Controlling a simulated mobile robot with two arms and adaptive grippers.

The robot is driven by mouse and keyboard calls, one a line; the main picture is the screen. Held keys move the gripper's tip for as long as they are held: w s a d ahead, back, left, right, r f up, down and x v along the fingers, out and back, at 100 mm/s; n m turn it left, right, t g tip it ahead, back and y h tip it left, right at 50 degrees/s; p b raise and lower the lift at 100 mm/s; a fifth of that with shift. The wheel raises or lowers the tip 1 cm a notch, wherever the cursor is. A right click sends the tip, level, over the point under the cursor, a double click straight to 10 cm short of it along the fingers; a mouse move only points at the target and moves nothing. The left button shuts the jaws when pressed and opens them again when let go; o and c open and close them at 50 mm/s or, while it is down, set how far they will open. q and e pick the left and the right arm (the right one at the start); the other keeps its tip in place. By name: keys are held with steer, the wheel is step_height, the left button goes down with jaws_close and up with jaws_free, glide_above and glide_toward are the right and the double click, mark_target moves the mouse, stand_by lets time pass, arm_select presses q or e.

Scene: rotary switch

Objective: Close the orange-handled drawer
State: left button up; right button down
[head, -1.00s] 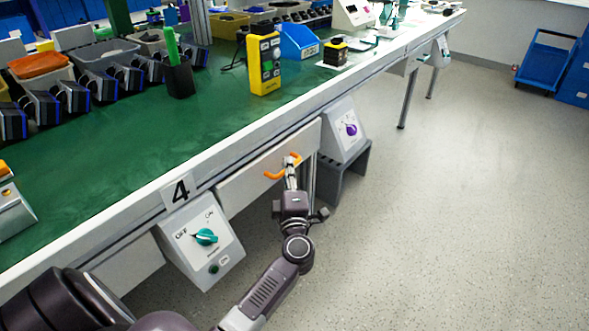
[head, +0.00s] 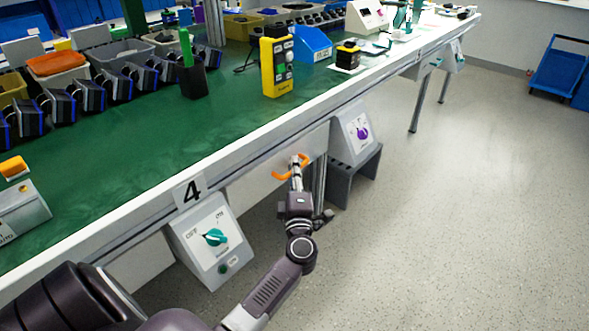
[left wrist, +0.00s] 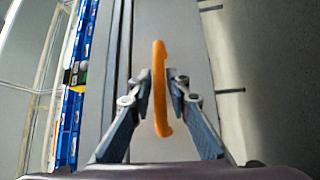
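The orange handle (head: 279,171) sits on the pale grey drawer front (head: 254,184) under the front edge of the green-topped bench. My left gripper (head: 297,162) is at the handle. In the left wrist view the orange handle (left wrist: 160,90) stands upright in the picture between the two fingertips of my left gripper (left wrist: 161,88), which are close against its sides. The drawer front lies near the bench's front edge; any remaining gap is hard to judge. My right gripper is not visible.
A switch box with a teal knob (head: 214,237) hangs left of the drawer, and one with a purple knob (head: 362,133) stands right of it. The bench (head: 150,150) carries bins and a yellow control box (head: 277,67). The floor (head: 450,220) at right is clear.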

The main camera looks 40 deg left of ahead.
arm_select(q)
steer(key=v, duration=1.1)
steer(key=shift+s+d+f, duration=0.15)
steer(key=shift+s+d, duration=0.1)
steer(key=shift+d, duration=0.1)
